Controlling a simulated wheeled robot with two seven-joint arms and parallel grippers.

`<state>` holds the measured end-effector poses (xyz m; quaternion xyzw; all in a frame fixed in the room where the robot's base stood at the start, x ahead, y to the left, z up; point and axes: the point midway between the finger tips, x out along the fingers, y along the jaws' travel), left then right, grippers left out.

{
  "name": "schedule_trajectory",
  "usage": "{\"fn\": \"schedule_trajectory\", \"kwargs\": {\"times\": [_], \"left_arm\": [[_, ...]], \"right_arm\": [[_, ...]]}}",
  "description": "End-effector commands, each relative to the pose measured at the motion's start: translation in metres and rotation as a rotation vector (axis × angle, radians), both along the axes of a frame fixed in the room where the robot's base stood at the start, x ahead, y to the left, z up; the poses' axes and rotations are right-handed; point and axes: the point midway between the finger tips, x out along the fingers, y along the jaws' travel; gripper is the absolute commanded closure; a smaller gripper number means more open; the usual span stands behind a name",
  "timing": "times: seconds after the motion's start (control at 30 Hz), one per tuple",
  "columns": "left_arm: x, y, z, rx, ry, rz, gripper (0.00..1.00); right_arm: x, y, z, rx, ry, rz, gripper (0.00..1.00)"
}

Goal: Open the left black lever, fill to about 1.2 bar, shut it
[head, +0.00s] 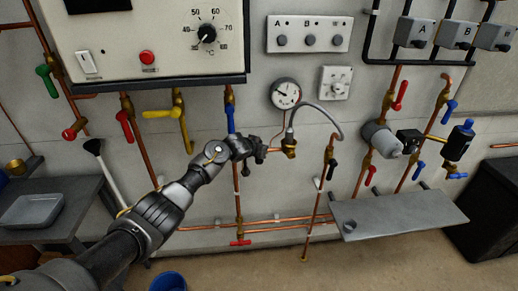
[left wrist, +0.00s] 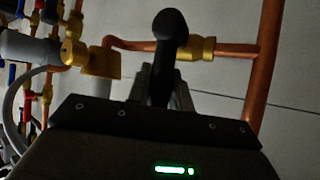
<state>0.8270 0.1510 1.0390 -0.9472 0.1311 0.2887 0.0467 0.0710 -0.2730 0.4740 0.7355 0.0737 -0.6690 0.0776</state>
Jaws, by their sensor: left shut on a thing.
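My left gripper (head: 262,150) reaches in from the left to the brass valve (head: 289,146) under the pressure gauge (head: 285,93). In the left wrist view its fingers (left wrist: 166,88) are shut on the left black lever (left wrist: 170,35), whose rounded end sticks up in front of a brass fitting (left wrist: 200,49) on a copper pipe. In the head view this lever is hidden by the gripper. The gauge is round and white; its needle is too small to read exactly. A grey hose (head: 334,112) loops right from the valve to a pipe with a second black lever (head: 333,168).
A blue lever (head: 231,119) hangs just left of my gripper. A metal shelf (head: 400,212) juts out at lower right. The floor in front is mostly clear.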

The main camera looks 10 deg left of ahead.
Motion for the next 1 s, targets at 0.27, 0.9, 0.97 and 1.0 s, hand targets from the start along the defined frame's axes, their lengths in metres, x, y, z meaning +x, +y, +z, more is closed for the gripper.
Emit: {"fn": "schedule_trajectory", "kwargs": {"times": [0.27, 0.9, 0.97, 1.0], "left_arm": [[0.0, 0.0, 0.0, 0.0, -0.001, 0.0, 0.57], [-0.039, 0.01, 0.027, -0.003, -0.003, -0.003, 0.57], [-0.047, 0.013, 0.032, -0.001, -0.004, 0.0, 0.57], [-0.053, 0.014, 0.037, -0.003, -0.003, -0.003, 0.57]], "right_arm": [[0.0, 0.0, 0.0, 0.0, 0.0, 0.0, 0.64], [-0.002, -0.001, -0.003, -0.002, 0.003, 0.001, 0.64], [-0.002, -0.001, -0.003, -0.002, 0.003, 0.001, 0.64], [-0.002, -0.001, -0.003, -0.002, 0.003, 0.001, 0.64]]}}
